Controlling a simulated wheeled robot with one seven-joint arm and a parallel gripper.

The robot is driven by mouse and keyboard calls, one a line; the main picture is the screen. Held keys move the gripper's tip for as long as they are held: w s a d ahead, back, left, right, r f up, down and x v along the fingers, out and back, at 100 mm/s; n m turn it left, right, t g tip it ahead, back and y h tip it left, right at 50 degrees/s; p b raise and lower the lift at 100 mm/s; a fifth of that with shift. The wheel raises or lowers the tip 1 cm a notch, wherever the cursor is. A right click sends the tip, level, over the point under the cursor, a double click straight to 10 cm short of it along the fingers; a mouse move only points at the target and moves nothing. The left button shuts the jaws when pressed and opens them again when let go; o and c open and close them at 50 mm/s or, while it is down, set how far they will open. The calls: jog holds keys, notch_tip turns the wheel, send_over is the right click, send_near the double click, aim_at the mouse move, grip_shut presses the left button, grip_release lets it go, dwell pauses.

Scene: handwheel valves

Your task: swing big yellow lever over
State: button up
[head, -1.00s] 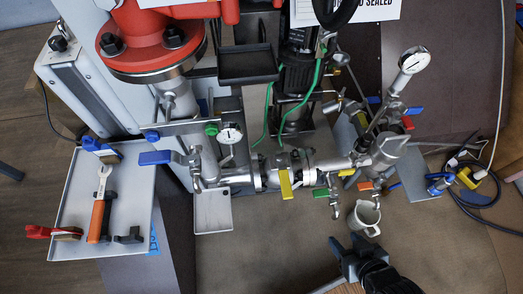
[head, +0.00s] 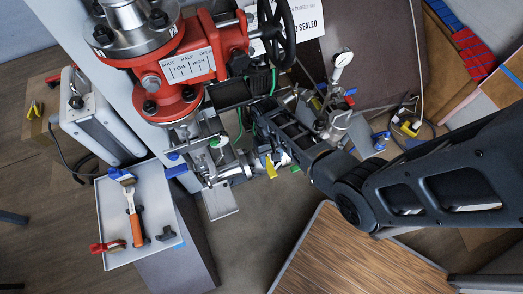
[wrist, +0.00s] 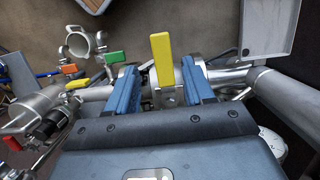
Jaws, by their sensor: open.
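The big yellow lever (wrist: 162,58) stands across the pipe in the middle of the wrist view. It also shows in the head view (head: 270,168), below my arm. My gripper (wrist: 159,68) is open, with one blue finger on each side of the lever in the picture. A gap shows between the lever and each finger, so I see no contact. How deep the lever sits between the fingers is unclear. In the head view my arm hides part of the pipework, and the fingertips are hard to make out.
A green lever (wrist: 114,57), a small yellow lever (wrist: 78,83), an orange lever (wrist: 69,69) and a red handle (wrist: 12,143) are at the left in the wrist view. A tray with tools (head: 115,258) stands at left in the head view.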

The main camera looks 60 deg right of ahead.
aim_at(271, 170)
jog(key=shift+w+d+r+g, duration=0.3)
jog(key=shift+w+r, duration=0.25)
jog(key=shift+r, duration=0.2)
jog(key=shift+y, duration=0.3)
jog(key=b+x, duration=0.7)
jog(key=x, duration=0.2)
jog(key=shift+r, duration=0.15)
jog(key=shift+c, duration=0.5)
jog(key=c, duration=0.7)
